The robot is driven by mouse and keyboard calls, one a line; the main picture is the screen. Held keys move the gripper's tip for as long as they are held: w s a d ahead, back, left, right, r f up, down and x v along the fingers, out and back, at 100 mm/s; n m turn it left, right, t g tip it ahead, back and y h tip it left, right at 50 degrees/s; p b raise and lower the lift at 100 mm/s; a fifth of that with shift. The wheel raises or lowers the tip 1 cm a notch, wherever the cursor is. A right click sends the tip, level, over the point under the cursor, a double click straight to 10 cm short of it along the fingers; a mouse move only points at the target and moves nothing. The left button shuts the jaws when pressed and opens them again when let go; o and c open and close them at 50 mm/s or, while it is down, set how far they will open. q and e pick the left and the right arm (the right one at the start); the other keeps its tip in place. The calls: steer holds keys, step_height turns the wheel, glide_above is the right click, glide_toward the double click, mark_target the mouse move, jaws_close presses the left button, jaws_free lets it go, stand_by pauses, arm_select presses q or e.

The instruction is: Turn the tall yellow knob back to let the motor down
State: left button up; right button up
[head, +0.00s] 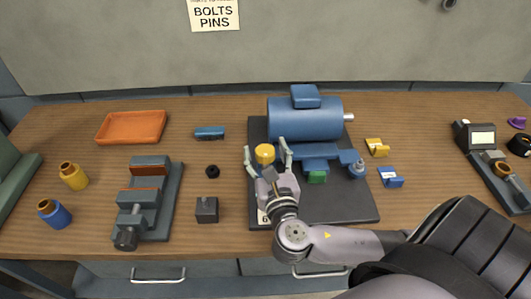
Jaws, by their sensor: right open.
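A tall yellow knob (265,153) stands on the left side of a dark base plate (352,207). A blue motor (305,118) with a pale shaft end sits at the back of the plate, with blue supports below it. My right gripper (268,147) is open, with its fingers on either side of the yellow knob; I cannot tell whether they touch it. The gripper hides what is under the knob. My left gripper is not in view.
A grey vise (145,205), an orange tray (131,126), and yellow (73,176) and blue (54,213) containers stand at the left. Yellow (377,147) and blue (390,178) brackets lie right of the plate. A device with a display (482,138) is at the far right.

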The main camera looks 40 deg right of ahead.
steer(key=c, duration=1.2)
